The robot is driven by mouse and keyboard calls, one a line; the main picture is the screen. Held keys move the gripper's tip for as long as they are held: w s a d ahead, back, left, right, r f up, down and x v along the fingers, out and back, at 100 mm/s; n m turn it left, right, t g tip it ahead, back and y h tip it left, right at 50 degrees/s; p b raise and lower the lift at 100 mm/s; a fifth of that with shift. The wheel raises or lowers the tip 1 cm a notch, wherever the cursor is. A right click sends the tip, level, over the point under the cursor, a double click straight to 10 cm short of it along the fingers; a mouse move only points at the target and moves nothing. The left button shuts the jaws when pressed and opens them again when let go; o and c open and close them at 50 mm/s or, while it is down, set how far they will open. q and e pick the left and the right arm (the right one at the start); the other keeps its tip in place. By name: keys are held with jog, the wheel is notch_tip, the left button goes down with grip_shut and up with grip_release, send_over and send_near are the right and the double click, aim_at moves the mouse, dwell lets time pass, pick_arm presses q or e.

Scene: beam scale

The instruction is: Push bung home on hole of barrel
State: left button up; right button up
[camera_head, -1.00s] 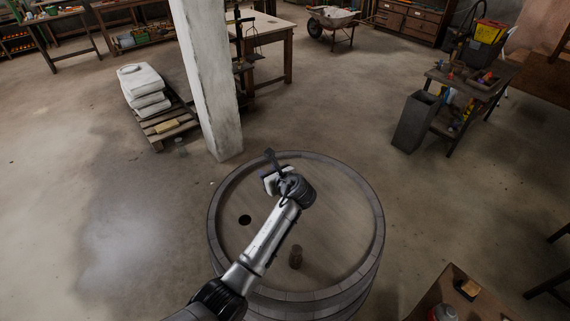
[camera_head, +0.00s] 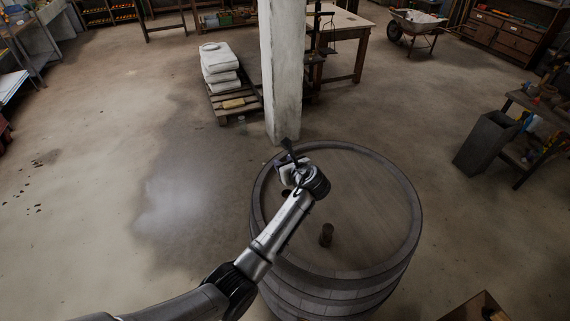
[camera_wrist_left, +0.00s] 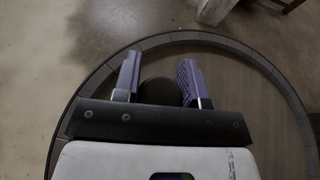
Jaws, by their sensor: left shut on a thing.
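The barrel (camera_head: 385,225) stands upright, with its round wooden head facing up. My left gripper (camera_head: 289,160) is above the left far part of the head. In the left wrist view its two purple fingers (camera_wrist_left: 160,85) are closed on a dark round thing, which looks like the bung (camera_wrist_left: 160,92), seen end-on. Its lower part is hidden. My right gripper is out of view.
A white pillar (camera_head: 281,75) stands just behind the barrel. A pallet (camera_head: 235,108) with stacked white sacks (camera_head: 219,65) is left of it. A grey bin (camera_head: 486,143) and a small bench stand at the right. The floor left of the barrel is clear.

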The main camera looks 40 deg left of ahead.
pick_arm(q)
jog(key=shift+r+p, duration=0.2)
jog(key=shift+p, duration=0.65)
notch_tip(320, 180, down, 4)
jog(key=shift+f+b, duration=0.2)
jog(key=shift+b, duration=0.65)
jog(key=shift+f, duration=0.8)
jog(key=shift+f+b, duration=0.35)
jog(key=shift+b, duration=0.05)
jog(key=shift+f, duration=0.25)
jog(key=shift+f+b, duration=0.55)
jog(key=shift+f, duration=0.85)
